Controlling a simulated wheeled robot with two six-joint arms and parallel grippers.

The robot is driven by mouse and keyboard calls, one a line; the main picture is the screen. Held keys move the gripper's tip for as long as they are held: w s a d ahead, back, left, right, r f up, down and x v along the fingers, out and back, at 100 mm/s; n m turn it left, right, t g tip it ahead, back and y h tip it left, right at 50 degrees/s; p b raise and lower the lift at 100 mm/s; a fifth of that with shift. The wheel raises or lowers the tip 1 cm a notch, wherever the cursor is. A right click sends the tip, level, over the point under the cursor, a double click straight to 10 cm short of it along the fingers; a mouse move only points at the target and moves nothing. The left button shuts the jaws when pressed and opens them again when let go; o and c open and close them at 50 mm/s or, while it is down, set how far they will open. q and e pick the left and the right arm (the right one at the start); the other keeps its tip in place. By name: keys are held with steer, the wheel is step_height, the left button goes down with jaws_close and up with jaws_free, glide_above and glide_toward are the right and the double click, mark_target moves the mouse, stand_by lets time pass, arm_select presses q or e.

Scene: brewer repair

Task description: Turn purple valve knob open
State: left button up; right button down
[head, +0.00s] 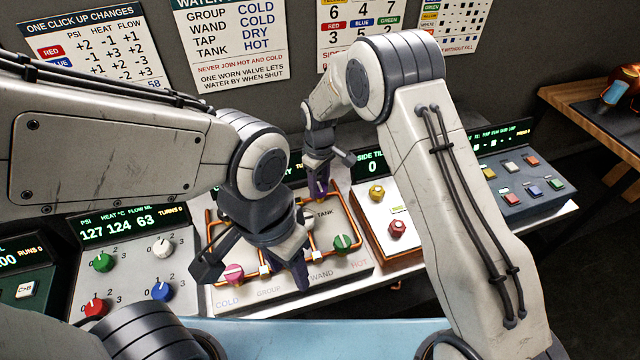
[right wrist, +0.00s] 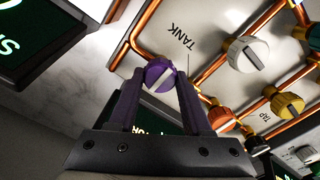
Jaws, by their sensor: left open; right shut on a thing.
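The purple valve knob (right wrist: 160,74) with a pale grip bar sits on the copper pipe near the TANK label in the right wrist view. My right gripper (right wrist: 163,98) is shut on it, one purple finger at each side. In the head view my right gripper (head: 319,188) reaches down at the back of the valve board (head: 362,262); the knob is hard to tell apart from the fingers there. My left gripper (head: 252,270) is open and empty over the front left of the board, and it hides part of the pipes.
The board also has a pink knob (head: 233,272), a green knob (head: 342,243) and a white knob (right wrist: 247,54). A dial panel (head: 130,265) stands at the left. A white panel (head: 388,215) with yellow and red knobs and a button box (head: 520,180) stand at the right.

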steer(key=shift+m, duration=0.3)
steer(key=m+b, duration=0.1)
steer(key=m, duration=0.2)
steer(key=shift+m, duration=0.3)
steer(key=m+b, duration=0.1)
steer(key=m, duration=0.3)
steer(key=shift+w+d+m, duration=0.1)
steer(key=shift+m, duration=0.2)
steer(key=m, duration=0.4)
steer(key=shift+b, duration=0.4)
steer(key=shift+r+m, duration=0.1)
steer(key=shift+m, duration=2.4)
steer(key=shift+c, duration=1.7)
jaws_free()
